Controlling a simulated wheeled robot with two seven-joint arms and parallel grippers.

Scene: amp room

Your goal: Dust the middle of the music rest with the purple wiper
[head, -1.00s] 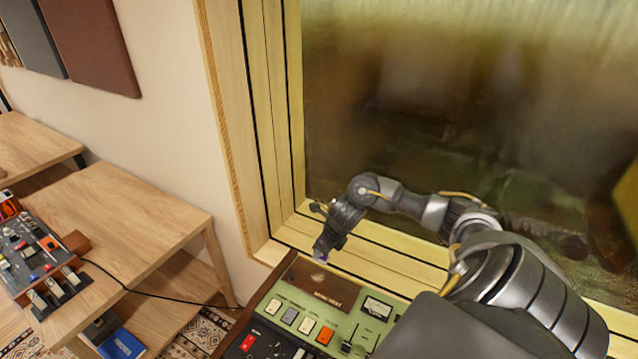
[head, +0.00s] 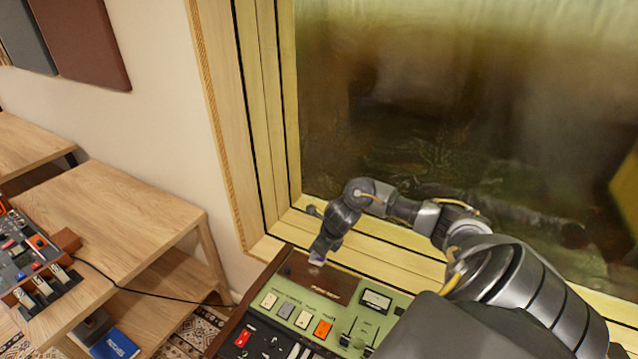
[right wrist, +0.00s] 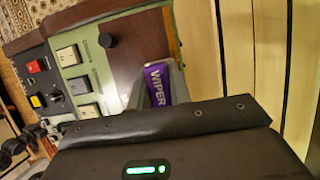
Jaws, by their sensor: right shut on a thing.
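The music rest appears to be the flat dark brown panel (head: 335,290) at the back of the green-faced console, below the window; it also shows in the right wrist view (right wrist: 128,38). My right gripper (head: 318,258) is at the panel's back edge, pointing down, and is shut on the purple wiper (head: 317,262). In the right wrist view the wiper (right wrist: 157,82), lettered "WIPER", lies between the fingers over the brown panel. I cannot tell whether it touches the panel. My left gripper is not in view.
The green console face (head: 290,315) carries buttons, knobs and a meter in front of the panel. A pale wooden window frame (head: 370,248) stands close behind. A wooden table (head: 120,215) with another control unit (head: 30,260) is at the left.

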